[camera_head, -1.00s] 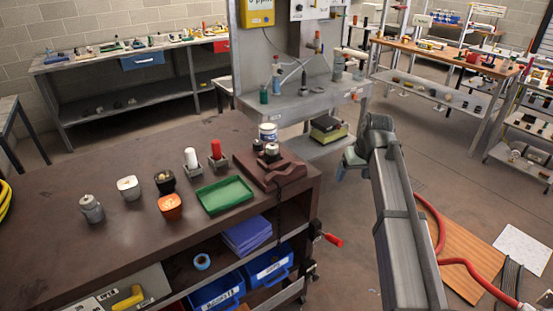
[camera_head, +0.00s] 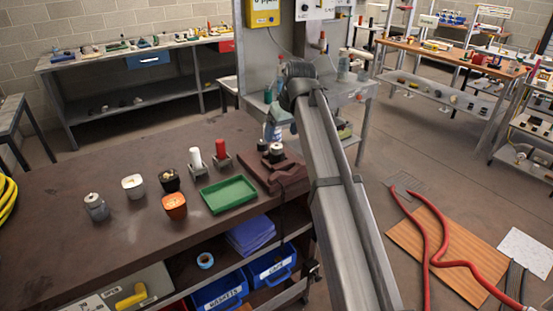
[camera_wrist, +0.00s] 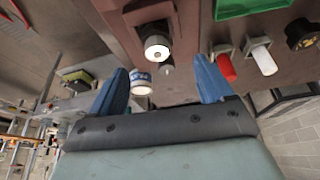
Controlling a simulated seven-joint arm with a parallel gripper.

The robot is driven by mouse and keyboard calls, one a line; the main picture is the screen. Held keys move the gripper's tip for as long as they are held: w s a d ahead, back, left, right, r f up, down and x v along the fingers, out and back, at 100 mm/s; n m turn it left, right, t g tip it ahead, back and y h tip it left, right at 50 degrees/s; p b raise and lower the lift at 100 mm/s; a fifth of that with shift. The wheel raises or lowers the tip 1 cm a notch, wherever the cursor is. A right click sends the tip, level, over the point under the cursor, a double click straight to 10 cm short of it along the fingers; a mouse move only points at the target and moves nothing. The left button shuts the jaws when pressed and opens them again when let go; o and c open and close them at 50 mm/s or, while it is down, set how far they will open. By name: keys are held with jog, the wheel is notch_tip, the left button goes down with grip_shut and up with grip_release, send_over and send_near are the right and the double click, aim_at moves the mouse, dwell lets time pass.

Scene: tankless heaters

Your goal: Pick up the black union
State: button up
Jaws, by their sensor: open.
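A black cylindrical fitting with a pale ring-shaped top, which looks like the black union (camera_head: 277,150), stands on the brown block on the bench. It shows in the wrist view (camera_wrist: 155,42) beyond and between my fingertips, not touched. My gripper (camera_wrist: 162,78) has two blue fingers spread wide with nothing held. In the head view my gripper (camera_head: 271,130) is just behind the brown block, partly hidden by my arm.
The brown block (camera_head: 258,172) sits near the bench's right end. A green tray (camera_head: 228,194), red cylinder (camera_head: 221,149), white cylinder (camera_head: 195,157), black cup (camera_head: 170,181) and orange cup (camera_head: 175,207) stand left of it. A white-and-blue can (camera_wrist: 141,80) is near my left-hand finger in the wrist view.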

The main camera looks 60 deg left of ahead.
aim_at(278, 147)
jog(key=x, duration=0.4)
jog(key=shift+a+f, duration=0.1)
jog(key=shift+f, duration=0.3)
jog(key=shift+w+x, duration=0.1)
jog(key=shift+x, duration=1.25)
jog(key=shift+w+x, duration=0.15)
jog(key=shift+x, duration=1.2)
grip_shut()
jog(key=shift+r, duration=0.1)
